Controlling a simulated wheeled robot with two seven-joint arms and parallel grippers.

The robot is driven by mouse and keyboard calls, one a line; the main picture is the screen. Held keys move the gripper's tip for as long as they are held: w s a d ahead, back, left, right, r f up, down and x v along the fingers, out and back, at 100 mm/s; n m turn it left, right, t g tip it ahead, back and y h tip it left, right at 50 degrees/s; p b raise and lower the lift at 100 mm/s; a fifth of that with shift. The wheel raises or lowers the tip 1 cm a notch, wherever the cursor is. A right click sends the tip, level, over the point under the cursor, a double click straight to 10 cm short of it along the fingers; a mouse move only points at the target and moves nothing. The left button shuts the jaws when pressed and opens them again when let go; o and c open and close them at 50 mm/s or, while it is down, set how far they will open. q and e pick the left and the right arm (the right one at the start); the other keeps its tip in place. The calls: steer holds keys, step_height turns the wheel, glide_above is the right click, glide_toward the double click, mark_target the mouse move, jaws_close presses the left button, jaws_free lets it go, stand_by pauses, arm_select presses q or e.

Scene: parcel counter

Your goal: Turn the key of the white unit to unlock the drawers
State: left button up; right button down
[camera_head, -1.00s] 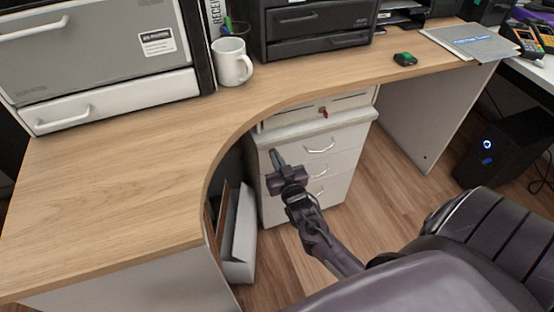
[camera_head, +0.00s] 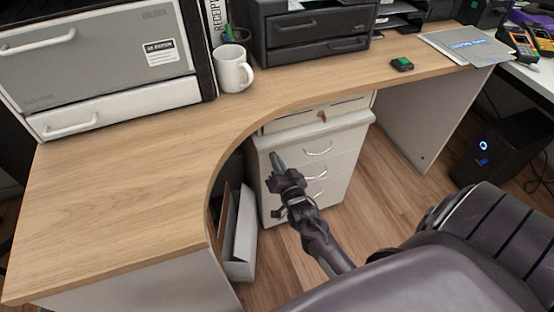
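The white drawer unit (camera_head: 345,145) stands under the desk and has several drawers with curved handles, all of which look shut. A small red-orange key (camera_head: 322,116) sticks out of the pale front panel just below the desk edge, above the top handle. My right gripper (camera_head: 277,161) is in front of the unit's upper left, lower than the key and to its left, apart from it. Its narrow fingertip part points up, and I cannot make out a gap between the fingers. My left gripper is not in view.
The curved wooden desk edge (camera_head: 215,165) overhangs left of my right gripper. A dark chair (camera_head: 470,235) fills the lower right. A white upright box (camera_head: 243,235) stands left of the unit. A white mug (camera_head: 233,70) is on the desk. Wood floor is clear right of the unit.

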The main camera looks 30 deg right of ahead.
arm_select(q)
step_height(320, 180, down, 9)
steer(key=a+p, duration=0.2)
steer(key=p, duration=0.2)
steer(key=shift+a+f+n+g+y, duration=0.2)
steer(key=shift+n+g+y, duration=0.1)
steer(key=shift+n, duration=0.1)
arm_select(e)
steer(key=shift+f+m, duration=0.1)
steer(key=shift+m, duration=5.9)
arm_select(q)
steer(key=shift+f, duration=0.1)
arm_select(e)
steer(key=c, duration=1.6)
jaws_free()
steer(key=shift+d, duration=0.1)
steer(key=shift+c, duration=0.2)
